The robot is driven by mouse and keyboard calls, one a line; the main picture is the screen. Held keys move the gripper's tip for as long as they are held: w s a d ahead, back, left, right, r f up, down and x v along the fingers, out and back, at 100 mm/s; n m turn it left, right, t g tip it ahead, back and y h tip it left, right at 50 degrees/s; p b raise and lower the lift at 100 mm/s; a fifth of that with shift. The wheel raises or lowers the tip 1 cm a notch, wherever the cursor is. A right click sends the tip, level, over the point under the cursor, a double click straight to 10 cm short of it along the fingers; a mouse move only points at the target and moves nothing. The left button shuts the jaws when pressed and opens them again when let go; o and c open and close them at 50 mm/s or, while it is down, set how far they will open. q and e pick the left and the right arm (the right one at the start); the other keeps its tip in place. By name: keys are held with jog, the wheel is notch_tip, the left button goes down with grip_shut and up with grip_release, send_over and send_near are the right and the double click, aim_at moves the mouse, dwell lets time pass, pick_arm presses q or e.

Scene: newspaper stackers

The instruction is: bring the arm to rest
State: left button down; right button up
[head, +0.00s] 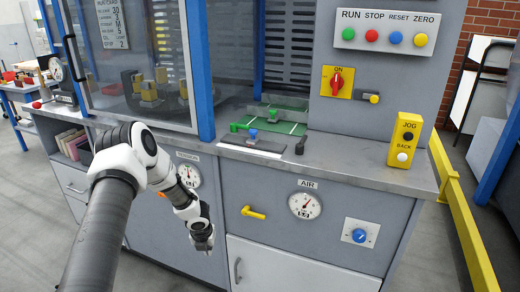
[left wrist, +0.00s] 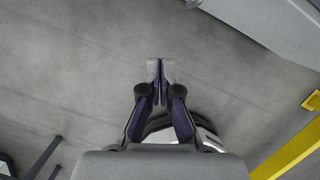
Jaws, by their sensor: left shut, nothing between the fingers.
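My left arm comes in from the left in the head view and bends downward in front of the machine. My left gripper (head: 203,238) hangs low before the grey cabinet front and points down. In the left wrist view the two fingers of this gripper (left wrist: 160,70) are together, with nothing between them, above bare grey floor (left wrist: 80,60). My right gripper is not in view.
The grey machine (head: 350,170) stands ahead, with a button panel (head: 385,36), a red knob (head: 337,81), a yellow jog box (head: 405,140) and an air gauge (head: 304,205). A yellow rail (head: 460,215) runs along the right. A workbench (head: 15,92) stands far left.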

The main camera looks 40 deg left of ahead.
pick_arm(q)
jog(key=shift+w+f, duration=0.1)
jog(key=s+d+r+n+g+h+p, duration=0.1)
jog(key=s+d+n+g+p, duration=0.15)
jog(key=s+d, duration=0.5)
jog(key=s+d+r+n+g+h+p, duration=0.1)
jog(key=s+d+p, duration=0.3)
jog(key=d, duration=0.6)
jog(key=s+d+r+n+g+h+p, duration=0.1)
jog(key=s+d+r+p, duration=0.1)
jog(key=s+d+p, duration=0.45)
jog(key=s+d+r+n+t, duration=0.1)
jog(key=s+d+r+n, duration=0.1)
jog(key=n, duration=1)
jog(key=s+d+r+n+t+y+b, duration=0.1)
jog(key=s+d+n, duration=0.2)
jog(key=n, duration=1)
jog(key=shift+s+r, duration=0.35)
jog(key=shift+s, duration=0.6)
